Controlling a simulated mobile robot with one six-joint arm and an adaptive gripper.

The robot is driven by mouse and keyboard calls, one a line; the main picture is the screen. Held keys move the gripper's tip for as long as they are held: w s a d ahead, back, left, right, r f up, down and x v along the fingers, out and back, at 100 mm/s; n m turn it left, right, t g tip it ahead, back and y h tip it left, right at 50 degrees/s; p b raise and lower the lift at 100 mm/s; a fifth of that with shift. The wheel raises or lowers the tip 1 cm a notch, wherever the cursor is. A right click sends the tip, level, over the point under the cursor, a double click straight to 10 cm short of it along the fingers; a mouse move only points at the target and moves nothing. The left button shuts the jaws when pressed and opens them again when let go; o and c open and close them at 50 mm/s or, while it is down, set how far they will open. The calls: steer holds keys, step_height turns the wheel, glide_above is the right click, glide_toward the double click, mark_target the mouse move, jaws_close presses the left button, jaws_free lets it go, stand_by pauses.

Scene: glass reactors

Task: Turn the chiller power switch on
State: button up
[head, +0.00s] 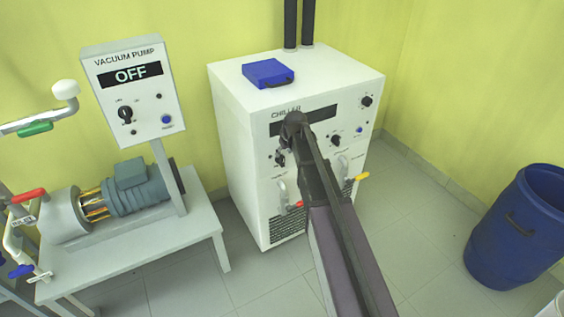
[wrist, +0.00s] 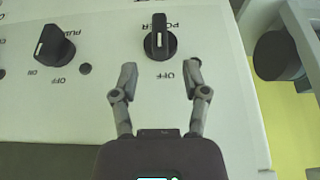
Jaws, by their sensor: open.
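The chiller (head: 240,130) is a white cabinet beyond my arm in the head view. In the wrist view its panel appears upside down. The power switch (wrist: 160,38) is a black rotary knob with a white mark lined up toward the "OFF" label below it in the picture. My gripper (wrist: 160,68) is open, one finger on each side of the "OFF" label. Its fingertips are close to the knob; I cannot tell if they touch the panel. In the head view my arm covers part of the panel, and the fingers cannot be made out clearly.
The black pump knob (wrist: 53,45) is left of the power switch in the wrist view. The chiller has hose fittings with a red handle (head: 295,205) and a yellow handle (head: 357,176). The vacuum pump (head: 130,95) stands left, a blue barrel (head: 515,230) right.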

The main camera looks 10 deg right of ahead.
mark_target(282, 157)
steer(key=shift+b+x, duration=1.65)
steer(key=shift+x, duration=0.45)
steer(key=shift+c, duration=0.2)
jaws_close()
